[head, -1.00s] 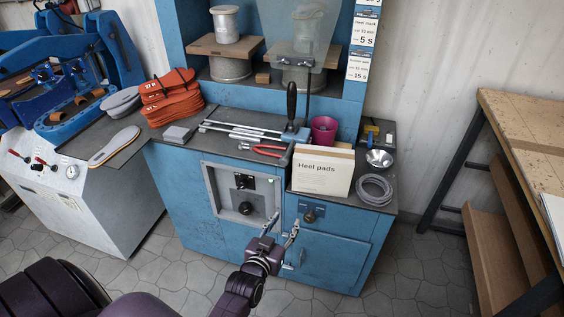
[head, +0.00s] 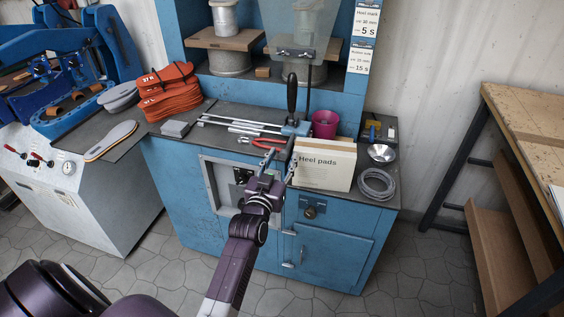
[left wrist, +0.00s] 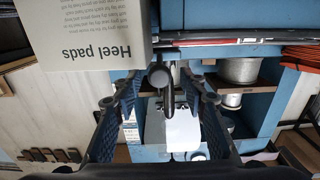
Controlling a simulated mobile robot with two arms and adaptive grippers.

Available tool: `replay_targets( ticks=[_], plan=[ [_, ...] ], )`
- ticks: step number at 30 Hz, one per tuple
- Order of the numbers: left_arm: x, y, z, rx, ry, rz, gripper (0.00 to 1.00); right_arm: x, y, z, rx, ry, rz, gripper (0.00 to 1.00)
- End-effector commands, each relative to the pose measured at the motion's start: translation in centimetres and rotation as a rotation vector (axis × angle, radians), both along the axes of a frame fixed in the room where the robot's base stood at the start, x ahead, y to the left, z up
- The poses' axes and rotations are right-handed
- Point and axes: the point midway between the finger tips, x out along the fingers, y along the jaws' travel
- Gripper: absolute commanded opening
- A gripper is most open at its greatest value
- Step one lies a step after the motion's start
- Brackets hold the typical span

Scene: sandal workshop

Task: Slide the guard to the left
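The guard (head: 297,28) is a clear, greyish panel hanging in front of the right spool in the blue cabinet, with a black clamp at its lower edge and a thin dark rod below. In the left wrist view a pale panel that looks like the guard (left wrist: 178,130) shows upside down beyond the fingers. My left gripper (head: 268,166) is open and empty, in front of the bench edge, below and nearer than the guard. In the left wrist view its fingers (left wrist: 161,98) stand apart, with a black knob showing between them. My right gripper is not in view.
A black-handled lever (head: 292,93) stands on the bench below the guard. The "Heel pads" box (head: 325,165) is close to the right of my left gripper. Red pliers (head: 267,143), metal rods (head: 240,125) and a magenta cup (head: 325,124) lie or stand nearby.

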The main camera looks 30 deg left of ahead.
Motion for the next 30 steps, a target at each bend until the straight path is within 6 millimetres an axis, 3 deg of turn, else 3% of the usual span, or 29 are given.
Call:
replay_targets(
  ticks=[7,18,30],
  plan=[
    [0.06,0.04,0.03,0.001,0.000,0.000,0.39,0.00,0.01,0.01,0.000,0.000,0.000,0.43],
    [0.04,0.03,0.01,0.000,0.000,0.000,0.00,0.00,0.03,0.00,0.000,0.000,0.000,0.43],
    [-0.16,0.83,0.01,0.003,0.002,0.001,0.00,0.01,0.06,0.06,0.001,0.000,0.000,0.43]
  ],
)
